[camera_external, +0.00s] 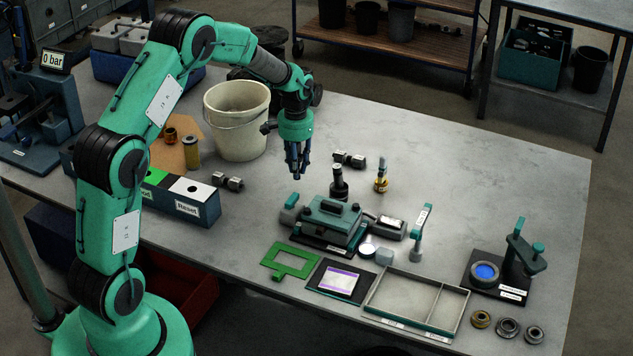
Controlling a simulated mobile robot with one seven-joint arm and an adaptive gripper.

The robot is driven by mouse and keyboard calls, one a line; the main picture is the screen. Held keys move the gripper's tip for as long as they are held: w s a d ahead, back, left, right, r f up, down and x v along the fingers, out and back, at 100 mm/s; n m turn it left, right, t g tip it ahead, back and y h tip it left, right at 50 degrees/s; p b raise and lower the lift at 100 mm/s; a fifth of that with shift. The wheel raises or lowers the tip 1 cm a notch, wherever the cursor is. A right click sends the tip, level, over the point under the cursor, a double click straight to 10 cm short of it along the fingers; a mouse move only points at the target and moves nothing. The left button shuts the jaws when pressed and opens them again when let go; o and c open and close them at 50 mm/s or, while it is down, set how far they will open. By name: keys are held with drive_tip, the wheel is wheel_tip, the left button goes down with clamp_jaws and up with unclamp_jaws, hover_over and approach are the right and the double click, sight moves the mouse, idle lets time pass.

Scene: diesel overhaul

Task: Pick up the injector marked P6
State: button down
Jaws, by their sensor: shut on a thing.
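My gripper (297,174) points down above the table, left of the black upright fitting (338,185) and behind the green-grey fixture (328,222). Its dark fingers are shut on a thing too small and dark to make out. A slim upright part with a brass-coloured lower end (381,180), perhaps an injector, stands to the right, apart from my gripper. No P6 marking can be read in this view, so I cannot tell which part bears it.
A cream bucket (236,120) stands left of my gripper. A box labelled Reset (186,198) lies at left. A divided tray (417,300), a green frame (291,260) and several rings (507,328) lie near the front. The table's back right (490,165) is clear.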

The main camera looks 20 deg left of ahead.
drive_tip(key=shift+r, duration=1.6)
